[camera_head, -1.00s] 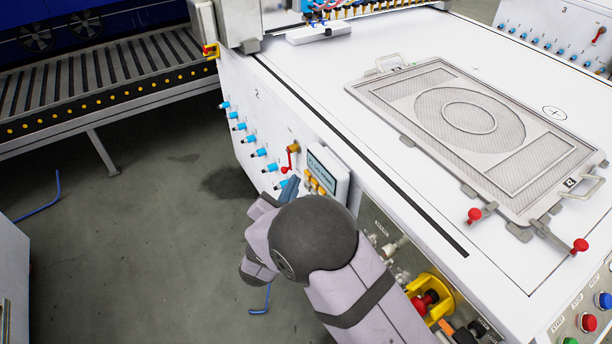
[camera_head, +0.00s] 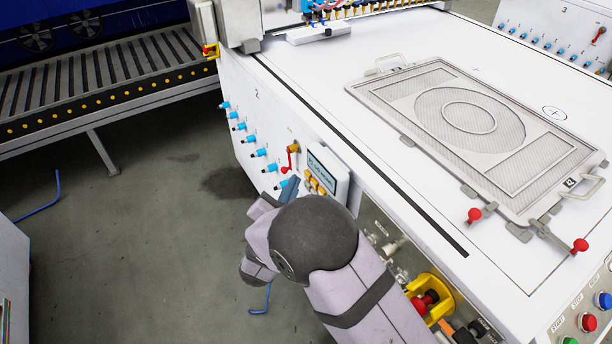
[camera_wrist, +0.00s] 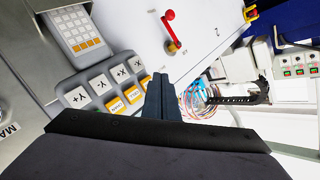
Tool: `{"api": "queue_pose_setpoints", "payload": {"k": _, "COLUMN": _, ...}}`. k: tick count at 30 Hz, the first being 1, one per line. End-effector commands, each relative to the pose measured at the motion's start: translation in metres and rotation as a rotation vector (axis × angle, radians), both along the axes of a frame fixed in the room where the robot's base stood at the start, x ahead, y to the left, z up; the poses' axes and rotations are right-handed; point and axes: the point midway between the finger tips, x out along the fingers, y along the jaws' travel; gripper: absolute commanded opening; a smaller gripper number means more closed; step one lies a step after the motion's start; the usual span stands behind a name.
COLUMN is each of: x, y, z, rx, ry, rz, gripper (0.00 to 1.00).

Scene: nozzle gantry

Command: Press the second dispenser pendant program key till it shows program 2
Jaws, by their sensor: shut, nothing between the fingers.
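The pendant (camera_head: 341,174) is a white box with a pale screen and a row of orange keys on the front panel marked 2. Its screen text is too small to read. In the wrist view, its grey key block (camera_wrist: 60,90) has white axis keys and orange keys, including what looks like a CHAN key (camera_wrist: 131,96). My gripper (camera_wrist: 161,78) is shut and empty, its fingertips at the right end of the orange key row. Whether they touch a key I cannot tell. In the head view the fingers (camera_head: 289,189) are just left of the keys.
A red-handled lever (camera_head: 292,157) is just left of the pendant, and several blue fittings (camera_head: 258,153) line the panel. A yellow-guarded red knob (camera_head: 427,302) is below right, near my forearm. A framed mesh screen (camera_head: 470,120) lies on the white table.

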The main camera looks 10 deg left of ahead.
Motion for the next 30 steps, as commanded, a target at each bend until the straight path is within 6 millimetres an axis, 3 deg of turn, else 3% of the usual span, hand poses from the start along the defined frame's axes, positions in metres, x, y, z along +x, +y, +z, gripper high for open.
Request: {"api": "queue_pose_setpoints", "payload": {"k": 30, "x": 0.0061, "y": -0.0062, "z": -0.0001, "rx": 0.000, "ry": 0.000, "rz": 0.000, "gripper": 0.00}}
